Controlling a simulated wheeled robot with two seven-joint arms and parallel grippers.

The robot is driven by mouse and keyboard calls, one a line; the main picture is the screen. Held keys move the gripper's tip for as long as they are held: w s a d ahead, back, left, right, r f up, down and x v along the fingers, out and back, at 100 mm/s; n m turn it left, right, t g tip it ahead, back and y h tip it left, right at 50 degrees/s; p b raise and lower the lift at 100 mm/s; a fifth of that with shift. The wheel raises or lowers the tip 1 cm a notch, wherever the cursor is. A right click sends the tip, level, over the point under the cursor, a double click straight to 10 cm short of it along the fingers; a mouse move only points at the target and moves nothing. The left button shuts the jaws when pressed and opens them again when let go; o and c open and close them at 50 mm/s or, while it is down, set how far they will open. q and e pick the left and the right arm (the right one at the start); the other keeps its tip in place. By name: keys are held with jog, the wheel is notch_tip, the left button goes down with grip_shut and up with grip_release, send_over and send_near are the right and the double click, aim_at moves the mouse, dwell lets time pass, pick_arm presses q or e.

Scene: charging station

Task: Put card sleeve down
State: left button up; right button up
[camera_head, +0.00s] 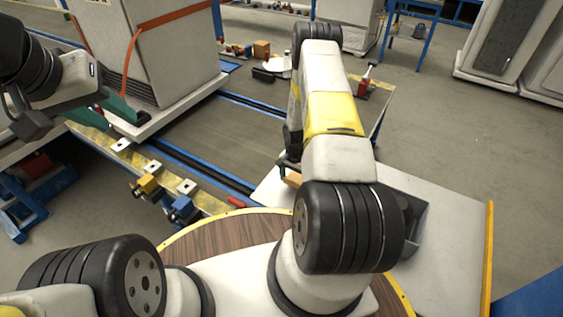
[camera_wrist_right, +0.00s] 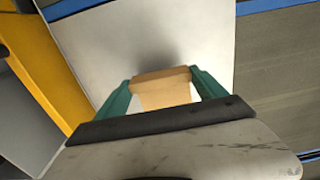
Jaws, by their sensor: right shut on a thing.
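The card sleeve (camera_wrist_right: 165,90) is a tan folded piece between the green fingers of my right gripper (camera_wrist_right: 164,86) in the right wrist view. The gripper is shut on it, over a pale flat surface (camera_wrist_right: 150,40) with a dark shadow behind the sleeve. I cannot tell whether the sleeve touches that surface. In the head view, a small tan bit of the sleeve (camera_head: 293,179) shows beside my right arm, which hides most of that gripper. My left gripper (camera_head: 112,107) has green fingers by the base of a tall white cabinet; its opening is unclear.
The white cabinet (camera_head: 165,50) with orange straps stands on blue rails (camera_head: 200,165). The pale panel (camera_head: 450,225) with a yellow edge (camera_head: 488,255) lies at right. A red bottle (camera_head: 367,78) and small boxes (camera_head: 261,49) stand further back. A round wooden top (camera_head: 215,240) is in front.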

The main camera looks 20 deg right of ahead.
aim_at(293, 185)
jog(key=shift+s+a+f, duration=0.1)
jog(key=shift+f, duration=0.8)
jog(key=shift+s+a+f, duration=0.1)
jog(key=shift+f, duration=0.8)
jog(key=o, duration=1.3)
jog(key=shift+f, duration=0.1)
jog(key=shift+c, duration=0.2)
